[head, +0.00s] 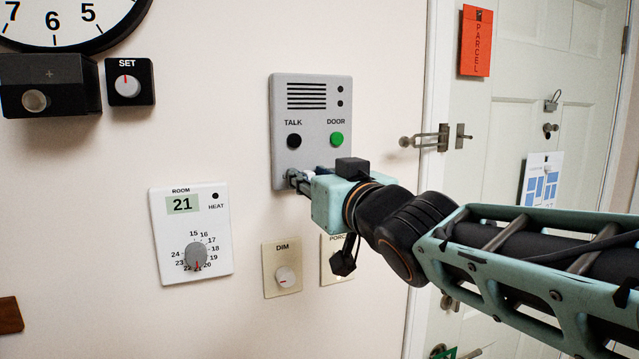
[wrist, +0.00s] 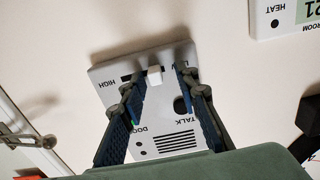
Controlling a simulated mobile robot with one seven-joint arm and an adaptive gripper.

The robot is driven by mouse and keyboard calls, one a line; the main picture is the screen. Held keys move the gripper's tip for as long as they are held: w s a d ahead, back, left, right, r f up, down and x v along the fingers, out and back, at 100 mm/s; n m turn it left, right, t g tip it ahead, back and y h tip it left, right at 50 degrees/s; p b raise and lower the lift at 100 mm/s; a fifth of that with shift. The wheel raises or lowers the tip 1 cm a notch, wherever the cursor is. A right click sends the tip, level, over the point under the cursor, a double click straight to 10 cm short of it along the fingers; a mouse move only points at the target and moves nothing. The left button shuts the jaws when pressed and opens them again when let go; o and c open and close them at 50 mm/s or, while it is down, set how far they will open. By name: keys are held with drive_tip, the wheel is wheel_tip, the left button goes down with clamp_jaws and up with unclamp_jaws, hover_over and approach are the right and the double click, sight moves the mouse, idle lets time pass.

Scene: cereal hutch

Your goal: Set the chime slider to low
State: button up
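The chime slider is a small white knob (wrist: 154,74) in a dark slot on the grey intercom panel (head: 310,98), shown upside down in the wrist view. HIGH is at the slot's left there; a partly hidden label, apparently LOW, is at its right. The knob stands between the ends, with dark slot showing on the HIGH side. My gripper (wrist: 148,80) is open, its fingers apart on either side of the knob, with no visible contact. In the head view my gripper (head: 298,182) is at the panel's lower edge and hides the slider.
The panel also has a black TALK button (head: 294,141) and a green DOOR button (head: 337,139). A thermostat (head: 190,215) is lower left, a DIM dial (head: 284,276) below. A door with a latch (head: 430,139) is at right.

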drive_tip(key=v, duration=1.1)
drive_tip(key=shift+s, duration=0.35)
drive_tip(key=shift+d, duration=0.1)
drive_tip(key=s+d+f+m+g+h+p, duration=0.3)
drive_tip(key=d+f+h, duration=0.4)
drive_tip(key=f, duration=0.6)
drive_tip(key=s+d+f+m+g, duration=0.1)
drive_tip(key=s+d+f+g, duration=0.2)
drive_tip(key=s+f+g, duration=0.5)
wheel_tip(320, 180, down, 4)
drive_tip(key=shift+s+r+m, duration=0.15)
drive_tip(key=shift+s+m, duration=0.15)
drive_tip(key=shift+s, duration=0.6)
drive_tip(key=shift+c, duration=0.6)
idle(0.3)
